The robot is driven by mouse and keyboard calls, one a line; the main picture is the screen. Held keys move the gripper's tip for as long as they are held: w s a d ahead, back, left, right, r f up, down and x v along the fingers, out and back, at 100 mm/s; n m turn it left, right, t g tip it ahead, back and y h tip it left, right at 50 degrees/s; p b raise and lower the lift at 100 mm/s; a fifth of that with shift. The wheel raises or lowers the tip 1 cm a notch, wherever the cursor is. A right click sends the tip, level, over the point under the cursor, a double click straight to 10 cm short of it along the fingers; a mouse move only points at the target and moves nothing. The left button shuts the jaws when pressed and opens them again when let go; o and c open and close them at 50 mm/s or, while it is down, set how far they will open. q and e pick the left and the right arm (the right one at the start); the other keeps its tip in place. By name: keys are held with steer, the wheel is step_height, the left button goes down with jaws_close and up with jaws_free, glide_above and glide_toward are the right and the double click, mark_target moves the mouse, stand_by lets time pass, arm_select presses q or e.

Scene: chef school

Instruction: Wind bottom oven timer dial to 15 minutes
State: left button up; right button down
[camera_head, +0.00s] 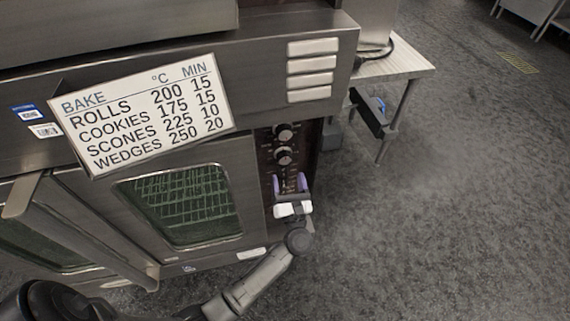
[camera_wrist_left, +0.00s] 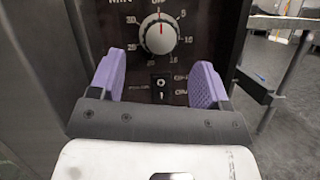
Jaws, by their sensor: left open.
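The timer dial (camera_wrist_left: 158,35) is a round silver knob on a dark panel, marked MIN with numbers around it. Its red pointer line points up, to the top mark. In the head view, the lower of two visible knobs (camera_head: 284,155) appears to be this dial. My left gripper (camera_head: 290,184) is open, with purple finger pads, in front of the panel just below that knob. In the left wrist view the fingers (camera_wrist_left: 157,82) stand either side of a small rocker switch (camera_wrist_left: 160,88), below the dial and apart from it. My right gripper is not in view.
Another knob (camera_head: 284,131) sits above. A bake chart (camera_head: 145,115) lists rolls and cookies at 15 minutes. The oven door (camera_head: 185,205) has a window and is left of the panel. A table (camera_head: 405,68) stands at the back right. The floor (camera_head: 450,210) to the right is clear.

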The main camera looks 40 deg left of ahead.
mark_target(285, 161)
arm_select(q)
steer(key=shift+b+x, duration=0.5)
steer(key=shift+x, duration=2.35)
steer(key=shift+d, duration=0.1)
